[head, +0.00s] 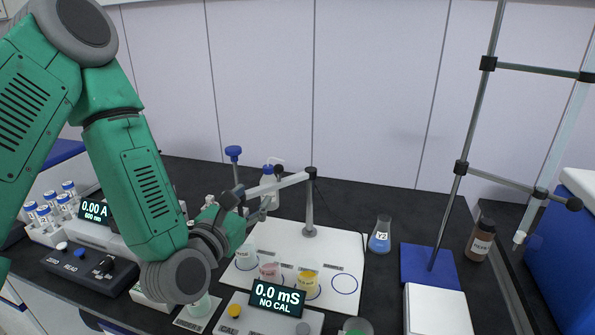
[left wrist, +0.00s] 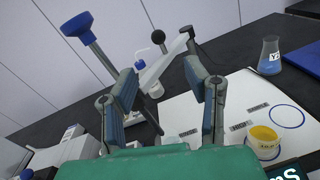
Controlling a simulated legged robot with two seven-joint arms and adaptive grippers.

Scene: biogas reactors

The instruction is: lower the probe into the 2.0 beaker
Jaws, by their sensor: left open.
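My left gripper (head: 248,204) is open beside the swing arm (head: 280,184) of the probe stand (head: 309,205). In the left wrist view its two fingers (left wrist: 165,85) stand apart, with the swing arm (left wrist: 166,60) beyond and between them. A slim dark rod (left wrist: 150,116), apparently the probe, shows between the fingers; I cannot tell if they touch it. On the white board stand a whitish beaker (head: 246,259), a pink beaker (head: 270,271) and a yellow beaker (head: 307,281). Their labels are too small to read surely, so I cannot tell which is 2.0. My right gripper is out of view.
The white board (head: 340,247) has an empty blue ring (head: 344,284). The meter (head: 277,298) in front reads 0.0 mS, NO CAL. A blue flask (head: 380,236), a brown bottle (head: 480,242) and a tall rod stand (head: 460,166) are to the right. Vials (head: 52,205) stand left.

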